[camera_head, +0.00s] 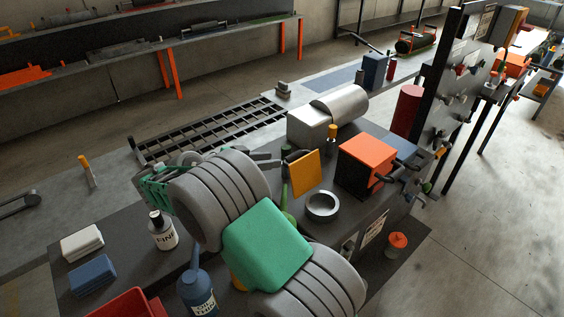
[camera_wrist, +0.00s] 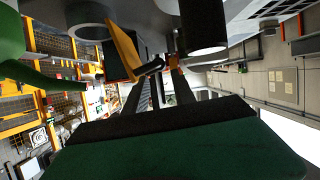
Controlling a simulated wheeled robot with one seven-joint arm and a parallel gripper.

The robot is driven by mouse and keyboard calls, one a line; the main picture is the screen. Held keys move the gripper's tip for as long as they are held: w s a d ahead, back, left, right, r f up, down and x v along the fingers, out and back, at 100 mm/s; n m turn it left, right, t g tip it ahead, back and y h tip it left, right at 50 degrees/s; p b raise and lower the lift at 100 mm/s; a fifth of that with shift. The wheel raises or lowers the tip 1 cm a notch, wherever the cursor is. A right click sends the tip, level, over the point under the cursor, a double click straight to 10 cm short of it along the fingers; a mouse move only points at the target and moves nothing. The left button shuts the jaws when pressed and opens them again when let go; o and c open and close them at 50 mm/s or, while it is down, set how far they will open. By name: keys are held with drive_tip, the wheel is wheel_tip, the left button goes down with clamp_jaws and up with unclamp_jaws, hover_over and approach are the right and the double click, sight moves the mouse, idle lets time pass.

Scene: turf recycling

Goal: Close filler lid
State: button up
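A flat yellow-orange plate (camera_head: 305,172), which looks like the filler lid, stands tilted up on the dark bench beside a grey ring (camera_head: 322,206). Whether the ring is the filler opening I cannot tell. In the wrist view the plate (camera_wrist: 124,48) shows edge-on with a dark face, and the ring (camera_wrist: 88,17) is beyond it. My gripper (camera_head: 277,160) is at the plate's left side, partly hidden behind my arm. In the wrist view its dark fingers (camera_wrist: 163,66) are apart with a gap between them. One fingertip is close to the plate; contact is unclear.
A black post with orange cap (camera_head: 331,138) and a green upright (camera_head: 286,196) are close by.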

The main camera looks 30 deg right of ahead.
sight(285, 159)
drive_tip(key=p+x, duration=0.2)
drive_tip(key=x, duration=0.5)
drive_tip(key=shift+d, duration=0.1)
drive_tip(key=shift+c, duration=0.2)
clamp_jaws()
idle(0.9)
